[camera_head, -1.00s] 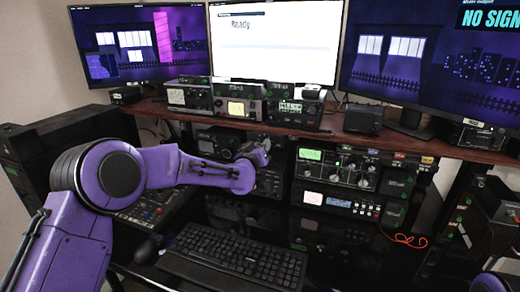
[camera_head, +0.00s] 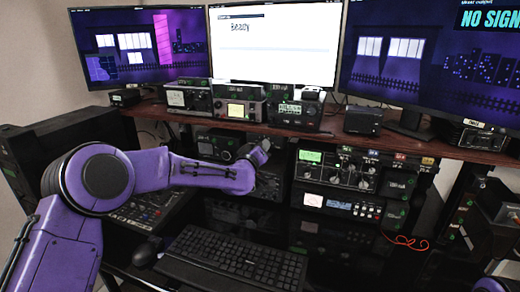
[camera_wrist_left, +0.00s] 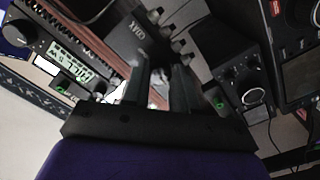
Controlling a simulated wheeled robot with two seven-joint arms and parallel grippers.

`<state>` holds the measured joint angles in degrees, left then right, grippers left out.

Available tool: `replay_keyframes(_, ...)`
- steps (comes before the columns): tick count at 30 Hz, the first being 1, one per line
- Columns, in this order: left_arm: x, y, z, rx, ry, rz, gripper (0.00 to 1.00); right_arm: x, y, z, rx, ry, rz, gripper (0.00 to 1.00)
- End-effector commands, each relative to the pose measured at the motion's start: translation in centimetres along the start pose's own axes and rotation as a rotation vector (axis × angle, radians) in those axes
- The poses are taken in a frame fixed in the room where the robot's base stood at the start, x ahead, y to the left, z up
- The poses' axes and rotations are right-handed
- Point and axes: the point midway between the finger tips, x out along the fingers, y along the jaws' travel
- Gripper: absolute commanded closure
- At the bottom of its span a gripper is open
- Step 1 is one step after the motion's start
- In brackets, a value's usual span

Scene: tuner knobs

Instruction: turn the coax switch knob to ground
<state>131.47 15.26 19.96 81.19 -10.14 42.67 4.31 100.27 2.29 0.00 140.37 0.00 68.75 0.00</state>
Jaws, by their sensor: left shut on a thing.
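My left gripper (camera_head: 262,150) reaches from the left to the radio gear below the desk shelf, its fingers small and dark in the head view. In the left wrist view, the two dark fingers (camera_wrist_left: 160,88) are shut on a small pale piece, which I take to be the coax switch knob (camera_wrist_left: 157,75). The fingers cover most of it, and its pointing direction cannot be read. A dark box with several round connectors (camera_wrist_left: 166,30) along its edge lies just beyond the fingers. In the head view my gripper hides the knob. My right gripper is not in view.
A radio with a green display (camera_head: 311,156) stands to the right of the gripper. A keyboard (camera_head: 235,258) lies below it. A row of small devices (camera_head: 243,109) stands on the wooden shelf above. In the wrist view, a lit-display radio (camera_wrist_left: 80,62) is close on the left.

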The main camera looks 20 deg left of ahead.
Motion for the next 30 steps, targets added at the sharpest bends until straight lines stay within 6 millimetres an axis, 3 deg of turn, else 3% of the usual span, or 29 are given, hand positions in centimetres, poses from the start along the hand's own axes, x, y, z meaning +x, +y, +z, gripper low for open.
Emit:
replay_keyframes(1, 0.0, -0.1, 0.1, -0.001, -0.001, -0.001, 1.0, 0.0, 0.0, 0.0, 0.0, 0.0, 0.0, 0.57)
replay_keyframes(2, 0.0, -0.1, 0.1, -0.001, -0.001, -0.002, 0.63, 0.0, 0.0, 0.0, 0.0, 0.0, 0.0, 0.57)
replay_keyframes(3, 0.0, -0.1, 0.1, 0.0, -0.001, -0.001, 0.5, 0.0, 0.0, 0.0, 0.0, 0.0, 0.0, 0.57)
replay_keyframes(4, 0.0, -0.1, 0.1, 0.0, -0.001, -0.001, 0.47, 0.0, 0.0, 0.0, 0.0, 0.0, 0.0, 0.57)
replay_keyframes(14, -0.4, 0.0, 0.1, 0.001, -0.001, 0.0, 0.47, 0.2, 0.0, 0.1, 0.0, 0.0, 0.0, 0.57)
replay_keyframes(17, -1.7, -0.1, 0.1, 0.001, -0.001, 0.001, 0.47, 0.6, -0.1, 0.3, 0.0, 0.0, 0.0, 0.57)
replay_keyframes(24, -7.2, -0.1, 0.1, 0.0, -0.001, 0.001, 0.47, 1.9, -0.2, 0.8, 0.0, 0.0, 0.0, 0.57)
replay_keyframes(30, -10.2, -0.1, 0.0, -0.001, 0.001, 0.0, 0.47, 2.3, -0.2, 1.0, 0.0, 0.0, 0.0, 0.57)
